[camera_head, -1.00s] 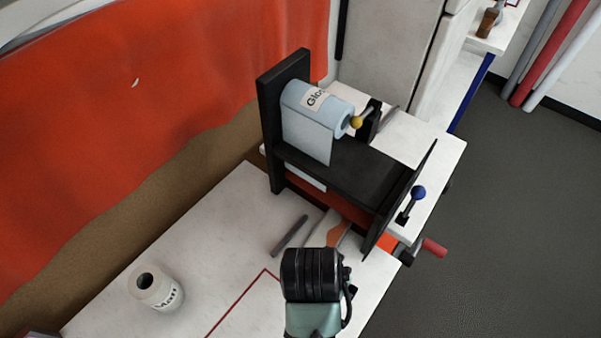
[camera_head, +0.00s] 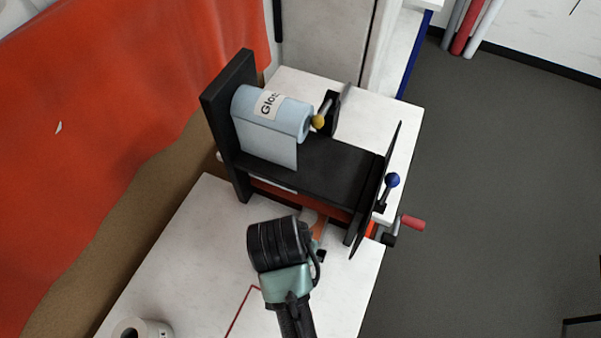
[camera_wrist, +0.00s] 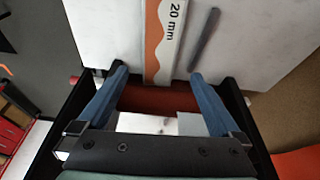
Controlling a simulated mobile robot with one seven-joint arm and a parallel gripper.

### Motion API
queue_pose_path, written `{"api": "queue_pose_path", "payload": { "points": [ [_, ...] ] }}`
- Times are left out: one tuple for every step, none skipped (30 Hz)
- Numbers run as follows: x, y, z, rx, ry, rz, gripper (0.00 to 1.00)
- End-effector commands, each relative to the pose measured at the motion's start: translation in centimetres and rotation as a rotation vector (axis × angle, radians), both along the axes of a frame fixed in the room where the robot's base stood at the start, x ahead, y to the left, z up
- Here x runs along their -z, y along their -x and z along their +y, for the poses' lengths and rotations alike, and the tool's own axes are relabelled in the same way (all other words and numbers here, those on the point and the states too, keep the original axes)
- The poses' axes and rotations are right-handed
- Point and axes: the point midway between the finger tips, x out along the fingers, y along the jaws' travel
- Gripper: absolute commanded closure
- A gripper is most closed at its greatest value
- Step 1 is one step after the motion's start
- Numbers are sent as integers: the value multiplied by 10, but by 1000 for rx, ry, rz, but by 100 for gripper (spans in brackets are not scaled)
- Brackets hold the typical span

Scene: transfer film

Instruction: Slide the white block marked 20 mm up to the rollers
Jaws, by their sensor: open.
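The white block marked 20 mm (camera_wrist: 172,40) lies on the white table, with an orange wavy pattern along one side. Its near end lies between my gripper's fingertips in the wrist picture, close to the red-orange roller (camera_wrist: 150,102). A small part of the block (camera_head: 317,226) shows beside my wrist in the head view. My gripper (camera_wrist: 158,76) is open, with one blue finger to each side of the block's end; I cannot tell whether either touches it. The red-orange roller also shows under the black machine (camera_head: 315,204). My wrist hides the fingers in the head view.
A grey rod (camera_wrist: 204,40) lies beside the block. The machine holds a pale blue Gloss roll (camera_head: 272,112) and has a red crank handle (camera_head: 412,223) at its right. A white roll (camera_head: 142,328) stands at the lower left. The table's front left is mostly clear.

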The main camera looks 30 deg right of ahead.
Motion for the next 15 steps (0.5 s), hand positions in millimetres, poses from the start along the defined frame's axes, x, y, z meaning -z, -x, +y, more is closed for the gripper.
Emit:
{"api": "queue_pose_path", "payload": {
  "points": [
    [8, 0, -2, 2, -2, 5, 0],
    [13, -1, -3, 2, -1, 5, 0],
    [20, -3, -5, 3, -1, 4, 0],
    [26, -4, -6, 2, -2, 5, 0],
    [32, -5, -7, 2, -2, 5, 0],
    [40, -7, -9, 2, -3, 5, 0],
    [45, -8, -10, 2, -2, 4, 0],
    [51, -9, -12, 2, -3, 5, 0],
    [58, -11, -13, 2, -3, 5, 0],
    [64, -12, -15, 2, -2, 4, 0],
    [68, -13, -16, 2, -2, 4, 0],
    [74, -15, -17, 1, -2, 3, 0],
    [79, -16, -18, 1, -2, 3, 0],
    [83, -16, -19, 1, -2, 3, 0],
    [88, -18, -20, 1, -2, 1, 0]
  ]
}}
